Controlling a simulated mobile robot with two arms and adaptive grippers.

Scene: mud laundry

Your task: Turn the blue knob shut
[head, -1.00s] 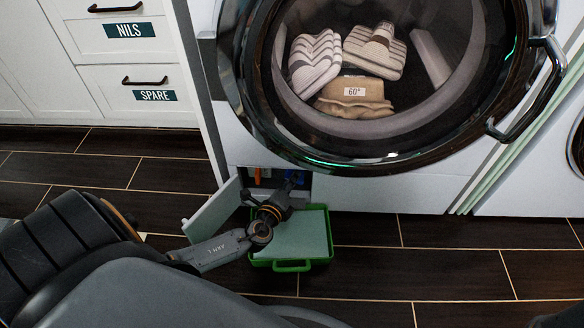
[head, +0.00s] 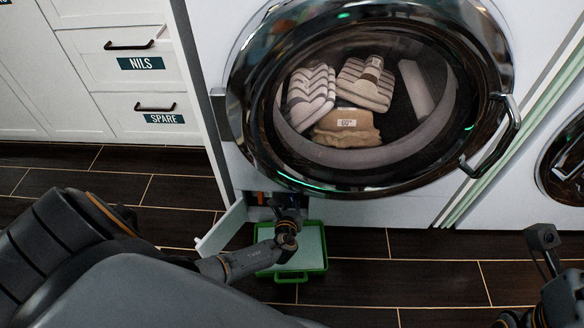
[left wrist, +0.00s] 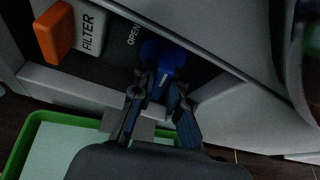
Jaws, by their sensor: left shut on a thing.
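The blue knob (left wrist: 166,58) sits in a low compartment of the washing machine, beside the lettering OPEN, in the left wrist view. My left gripper (left wrist: 160,88) has its two fingers on either side of the knob's blue grip and is shut on it. In the head view the same gripper (head: 289,207) reaches into the compartment and hides the knob. My right gripper (head: 540,270) shows partly at the lower right, empty and away from the machine; its jaw opening is unclear.
An orange block (left wrist: 53,32) and a grey FILTER part (left wrist: 87,30) are left of the knob. The compartment's flap (head: 222,228) hangs open on the left. A green tray (head: 312,266) lies on the floor below. The washer door (head: 240,95) is above.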

